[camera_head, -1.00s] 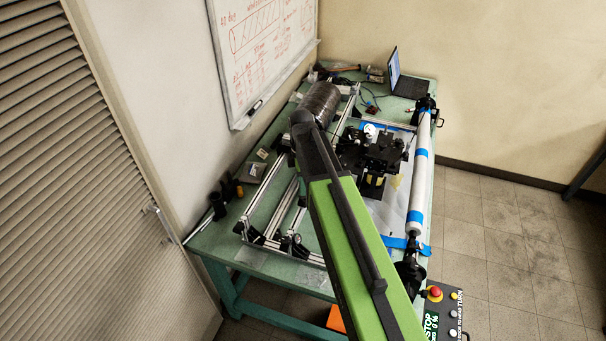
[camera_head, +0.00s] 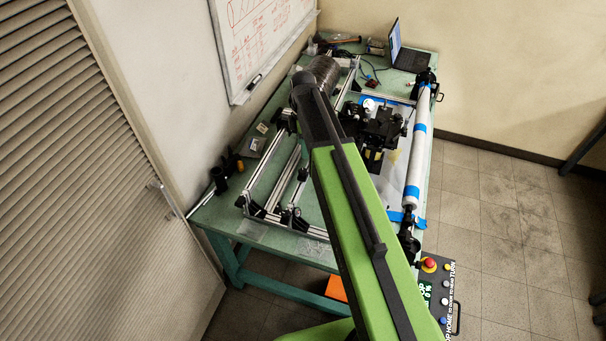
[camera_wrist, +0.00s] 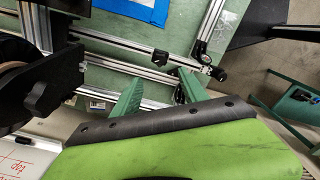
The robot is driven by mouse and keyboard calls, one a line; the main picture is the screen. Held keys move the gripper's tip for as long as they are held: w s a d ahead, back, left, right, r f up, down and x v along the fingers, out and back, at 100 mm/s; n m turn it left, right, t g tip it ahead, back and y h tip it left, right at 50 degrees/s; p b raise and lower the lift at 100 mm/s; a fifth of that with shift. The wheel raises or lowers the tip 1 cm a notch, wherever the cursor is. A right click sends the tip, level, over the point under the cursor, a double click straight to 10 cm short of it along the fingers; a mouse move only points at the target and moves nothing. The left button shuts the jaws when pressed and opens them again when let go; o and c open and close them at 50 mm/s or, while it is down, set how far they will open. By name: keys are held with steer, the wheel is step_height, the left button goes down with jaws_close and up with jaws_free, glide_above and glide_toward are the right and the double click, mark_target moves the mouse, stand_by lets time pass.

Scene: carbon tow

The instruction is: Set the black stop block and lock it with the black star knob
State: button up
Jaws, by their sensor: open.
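In the wrist view, a small black block (camera_wrist: 160,58) sits on a silver aluminium rail; it looks like the stop block. A black round knob-like part (camera_wrist: 218,73) is at the right, near the rail corner; I cannot tell whether it is the star knob. My gripper (camera_wrist: 160,84) shows two green fingers spread apart with nothing between them. The fingertips are just below the block in the picture, apart from it. In the head view a small dark part (camera_head: 303,174) sits on the frame's rail, and my arm hides the gripper.
The aluminium frame (camera_head: 262,180) lies on the green table (camera_head: 225,215). A dark wound drum (camera_head: 324,72), a black carriage (camera_head: 380,128) and a white roller with blue tape (camera_head: 417,150) are around it. A laptop (camera_head: 408,58) stands at the back. A control panel (camera_head: 436,290) is at front right.

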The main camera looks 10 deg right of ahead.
mark_target(303, 170)
step_height(303, 170, down, 12)
steer(key=b, duration=1)
steer(key=shift+r, duration=0.15)
jaws_close()
